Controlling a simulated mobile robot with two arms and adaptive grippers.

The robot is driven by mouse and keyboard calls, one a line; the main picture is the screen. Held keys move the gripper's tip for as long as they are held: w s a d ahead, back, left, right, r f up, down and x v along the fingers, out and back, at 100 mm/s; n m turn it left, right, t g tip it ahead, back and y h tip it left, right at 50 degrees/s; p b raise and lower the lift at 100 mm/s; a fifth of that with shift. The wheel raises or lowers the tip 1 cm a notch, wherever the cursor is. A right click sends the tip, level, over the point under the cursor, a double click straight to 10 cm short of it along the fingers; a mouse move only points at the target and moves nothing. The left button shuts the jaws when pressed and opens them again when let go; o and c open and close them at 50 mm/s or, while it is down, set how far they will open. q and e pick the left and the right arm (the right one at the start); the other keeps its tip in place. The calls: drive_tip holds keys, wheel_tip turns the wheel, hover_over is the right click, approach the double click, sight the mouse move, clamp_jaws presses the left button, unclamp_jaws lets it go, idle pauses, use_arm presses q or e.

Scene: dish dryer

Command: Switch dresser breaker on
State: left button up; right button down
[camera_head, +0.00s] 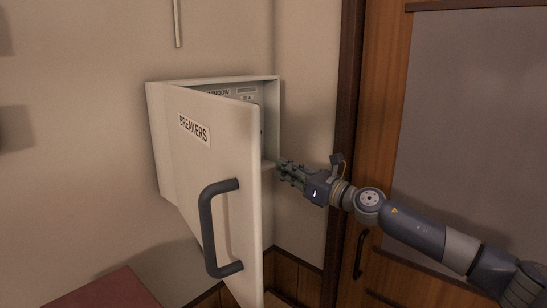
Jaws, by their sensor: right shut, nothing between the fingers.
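The breaker box (272,120) is mounted on the wall. Its door (200,165), with a "BREAKERS" label (195,131) and a dark handle (211,228), is partly open and swung toward me. Behind the door a strip of the panel (245,91) shows, with small labels, one of them ending in "NDOW". The switches are mostly hidden by the door, and I cannot make out the dresser breaker. My right gripper (281,170) is shut and empty, at the lower right edge of the box opening. I cannot tell whether it touches the box. My left gripper is not in view.
A wooden door (383,115) with a grey panel (462,120) and a dark handle (360,254) stands at the right behind my arm. A reddish surface (103,290) is at the lower left. The wall right of the box is clear.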

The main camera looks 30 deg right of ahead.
drive_tip(key=p+x, duration=0.4)
drive_tip(key=x, duration=0.5)
drive_tip(key=shift+w+a+r, duration=0.2)
drive_tip(key=shift+w, duration=0.1)
drive_tip(key=shift+s+d+r+p, duration=0.15)
drive_tip(key=shift+s+r+p, duration=0.05)
drive_tip(key=shift+r+p, duration=0.5)
drive_tip(key=shift+s+d+r+p, duration=0.1)
drive_tip(key=shift+r+p, duration=0.2)
drive_tip(key=shift+p, duration=0.05)
drive_tip(key=shift+s+d+r+p, duration=0.1)
drive_tip(key=shift+s+r+p, duration=0.3)
drive_tip(key=shift+s+r, duration=0.15)
